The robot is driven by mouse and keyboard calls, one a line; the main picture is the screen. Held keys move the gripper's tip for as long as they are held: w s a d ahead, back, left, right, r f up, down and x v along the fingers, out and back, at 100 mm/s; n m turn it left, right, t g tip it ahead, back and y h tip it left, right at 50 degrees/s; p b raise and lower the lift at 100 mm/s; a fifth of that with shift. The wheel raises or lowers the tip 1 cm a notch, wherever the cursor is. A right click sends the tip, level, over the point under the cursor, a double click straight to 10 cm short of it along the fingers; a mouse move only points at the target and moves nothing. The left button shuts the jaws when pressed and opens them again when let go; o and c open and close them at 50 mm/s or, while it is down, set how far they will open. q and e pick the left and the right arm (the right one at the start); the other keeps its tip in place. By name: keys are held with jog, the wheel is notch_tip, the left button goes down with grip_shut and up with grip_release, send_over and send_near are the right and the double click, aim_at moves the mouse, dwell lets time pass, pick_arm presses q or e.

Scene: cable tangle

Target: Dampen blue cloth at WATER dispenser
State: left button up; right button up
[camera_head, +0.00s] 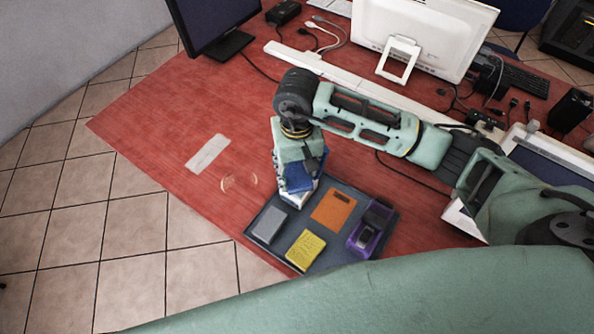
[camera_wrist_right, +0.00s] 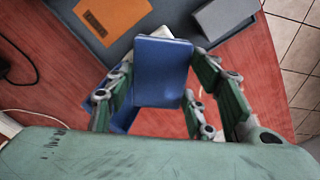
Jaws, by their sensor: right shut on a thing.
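The blue cloth (camera_head: 298,180) is a folded flat pad held in my right gripper (camera_head: 297,168) over the far left part of the tray. In the right wrist view the blue cloth (camera_wrist_right: 163,70) stands between the two fingers of the right gripper (camera_wrist_right: 158,92), which is shut on it. A white object (camera_head: 290,213) shows just below the cloth at the tray's edge. It is mostly hidden and no WATER label can be read, so I cannot tell whether it is the dispenser or whether the cloth touches it. My left gripper is not in view.
The dark tray (camera_head: 338,262) holds a grey block (camera_head: 268,225), an orange cloth (camera_head: 334,210), a yellow cloth (camera_head: 306,249) and a purple holder (camera_head: 368,232). A white strip (camera_head: 208,154) lies on the red table (camera_head: 150,125). Cables and monitors stand at the back.

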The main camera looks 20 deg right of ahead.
aim_at(297, 173)
jog(key=shift+r+p, duration=0.65)
jog(key=shift+r, duration=1.45)
